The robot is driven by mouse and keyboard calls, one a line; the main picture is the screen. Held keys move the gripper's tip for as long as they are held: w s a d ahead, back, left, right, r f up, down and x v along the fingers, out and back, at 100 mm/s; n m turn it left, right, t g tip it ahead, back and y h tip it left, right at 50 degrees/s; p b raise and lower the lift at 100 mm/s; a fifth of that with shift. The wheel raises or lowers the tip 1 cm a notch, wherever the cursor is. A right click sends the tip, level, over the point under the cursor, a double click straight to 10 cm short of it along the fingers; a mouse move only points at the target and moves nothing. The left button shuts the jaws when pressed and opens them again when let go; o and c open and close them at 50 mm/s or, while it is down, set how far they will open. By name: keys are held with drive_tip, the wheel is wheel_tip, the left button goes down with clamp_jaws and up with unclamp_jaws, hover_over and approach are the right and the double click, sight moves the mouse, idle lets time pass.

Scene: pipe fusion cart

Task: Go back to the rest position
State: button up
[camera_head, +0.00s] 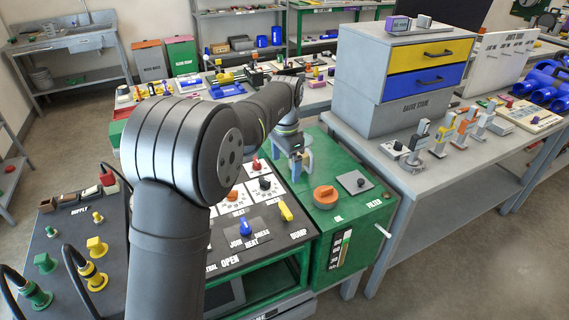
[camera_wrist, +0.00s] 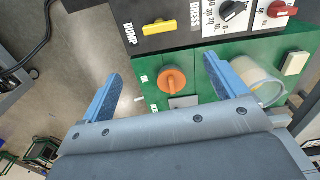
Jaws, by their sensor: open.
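My gripper (camera_head: 298,166) hangs over the back part of the green cabinet top (camera_head: 325,150), at the end of my arm. In the wrist view my gripper (camera_wrist: 162,66) has its two blue fingers wide apart with nothing held between them. The orange OIL knob (camera_wrist: 172,80) appears in the gap between the fingers, on the green panel below. In the head view the same orange knob (camera_head: 326,196) sits in front of the gripper. A pale translucent cylinder (camera_wrist: 262,80) shows just right of the right finger; I cannot tell whether they touch.
A black control panel (camera_head: 258,215) with dials and a yellow DUMP switch (camera_head: 286,211) lies left of the green cabinet. A grey bench (camera_head: 440,185) with a drawer unit (camera_head: 375,105) and small upright fittings stands right. Floor is open at lower right.

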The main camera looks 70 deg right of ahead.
sight(285, 208)
drive_tip(key=shift+f, duration=0.1)
wheel_tip(285, 208, down, 17)
drive_tip(key=shift+f, duration=0.2)
idle(0.4)
drive_tip(key=shift+r, duration=0.15)
drive_tip(key=shift+f, duration=0.3)
drive_tip(key=shift+r+n, duration=0.2)
drive_tip(key=shift+n, duration=0.6)
drive_tip(key=n, duration=1)
drive_tip(key=shift+n, duration=2.1)
